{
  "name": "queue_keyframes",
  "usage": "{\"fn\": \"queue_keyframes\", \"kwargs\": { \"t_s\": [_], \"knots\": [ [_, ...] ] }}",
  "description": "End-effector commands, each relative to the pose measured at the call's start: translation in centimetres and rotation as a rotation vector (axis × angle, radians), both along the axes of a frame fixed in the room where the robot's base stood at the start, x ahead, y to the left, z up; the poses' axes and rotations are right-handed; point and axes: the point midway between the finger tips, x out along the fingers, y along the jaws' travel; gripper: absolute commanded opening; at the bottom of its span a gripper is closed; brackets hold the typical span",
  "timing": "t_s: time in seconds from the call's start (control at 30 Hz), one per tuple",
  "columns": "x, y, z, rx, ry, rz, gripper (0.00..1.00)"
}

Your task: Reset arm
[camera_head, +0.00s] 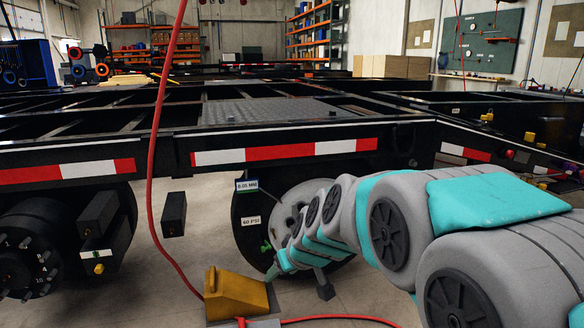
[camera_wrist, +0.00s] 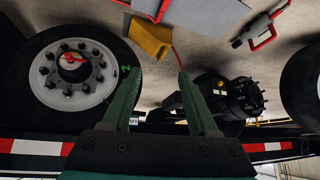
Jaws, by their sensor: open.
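My arm reaches in from the right in the head view, low along the side of the trailer frame (camera_head: 300,142). My gripper (camera_head: 275,268) is in front of the lower part of a mounted wheel (camera_head: 247,213), above the floor. In the wrist view my gripper (camera_wrist: 157,74) has its two green fingers wide apart with nothing between them. The wheel (camera_wrist: 45,105), with its pale rim and dark nuts, lies to the left of the fingers there. I cannot tell whether the gripper touches anything.
A yellow wedge-shaped block (camera_head: 235,293) is on the floor near my gripper. A red hose (camera_head: 153,170) hangs down in front of the trailer. A bare hub (camera_head: 40,250) is at the left. A tool with a red handle (camera_wrist: 262,38) lies on the floor.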

Motion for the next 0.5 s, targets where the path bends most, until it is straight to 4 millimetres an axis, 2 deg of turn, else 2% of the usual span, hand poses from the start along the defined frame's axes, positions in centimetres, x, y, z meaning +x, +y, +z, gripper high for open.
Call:
{"fn": "queue_keyframes", "kwargs": {
  "t_s": [0.03,0.17,0.2,0.4,0.5],
  "knots": [
    [-2.6,-1.6,-0.4,-0.006,0.058,-0.022,0.60],
    [-10.0,-5.3,-2.2,-0.034,0.237,-0.096,0.60],
    [-12.5,-6.5,-2.9,-0.048,0.298,-0.122,0.60],
    [-24.4,-12.2,-5.1,-0.130,0.558,-0.287,0.60],
    [-29.2,-14.4,-5.7,-0.173,0.655,-0.366,0.60]
  ]
}}
